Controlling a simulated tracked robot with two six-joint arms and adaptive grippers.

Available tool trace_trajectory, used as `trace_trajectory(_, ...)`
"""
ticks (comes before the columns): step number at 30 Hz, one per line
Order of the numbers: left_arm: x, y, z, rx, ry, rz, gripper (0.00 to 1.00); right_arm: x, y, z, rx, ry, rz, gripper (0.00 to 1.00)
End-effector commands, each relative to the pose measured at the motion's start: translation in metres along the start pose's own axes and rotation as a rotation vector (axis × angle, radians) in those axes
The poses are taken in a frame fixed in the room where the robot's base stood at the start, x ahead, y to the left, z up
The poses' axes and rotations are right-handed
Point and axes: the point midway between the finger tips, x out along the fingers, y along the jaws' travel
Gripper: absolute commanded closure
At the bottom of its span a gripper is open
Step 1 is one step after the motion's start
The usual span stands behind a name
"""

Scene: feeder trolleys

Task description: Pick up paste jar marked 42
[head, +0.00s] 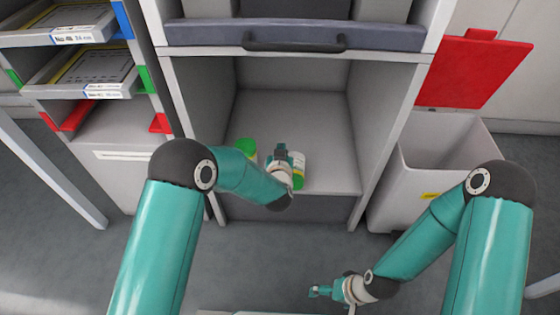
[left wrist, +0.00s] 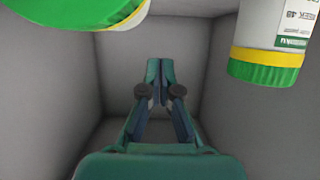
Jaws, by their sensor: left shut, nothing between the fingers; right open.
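In the left wrist view one jar (left wrist: 80,14) is at the upper left and the other jar (left wrist: 268,58) at the upper right, with a label. No 42 is readable. My left gripper (left wrist: 160,66) is shut and empty between them. My right gripper (head: 314,291) is open and empty, low in front of the trolley.
A grey drawer with a dark handle (head: 295,43) hangs above the compartment. Its walls are close on both sides. A shelf rack with trays (head: 85,70) stands left. A grey bin (head: 440,160) with a raised red lid (head: 475,70) stands right.

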Motion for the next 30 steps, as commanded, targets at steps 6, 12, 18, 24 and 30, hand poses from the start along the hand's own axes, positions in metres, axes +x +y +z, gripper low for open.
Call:
trace_trajectory(6, -0.038, 0.001, 0.0, 0.002, -0.001, 0.003, 1.0, 0.0, 0.0, 0.0, 0.0, 0.0, 0.0, 0.02)
trace_trajectory(12, -0.078, 0.001, 0.0, 0.002, 0.0, 0.002, 1.0, 0.0, 0.0, 0.0, 0.0, 0.0, 0.0, 0.02)
trace_trajectory(18, -0.102, 0.0, 0.001, 0.001, -0.001, 0.002, 1.0, 0.0, 0.0, 0.0, 0.0, 0.0, 0.0, 0.02)
trace_trajectory(24, -0.108, 0.0, 0.001, 0.0, 0.0, 0.0, 1.0, 0.0, 0.0, 0.0, 0.0, 0.0, 0.0, 0.02)
trace_trajectory(30, -0.108, 0.0, 0.001, 0.0, -0.001, 0.0, 1.0, 0.0, 0.0, 0.0, 0.0, 0.0, 0.0, 0.05)
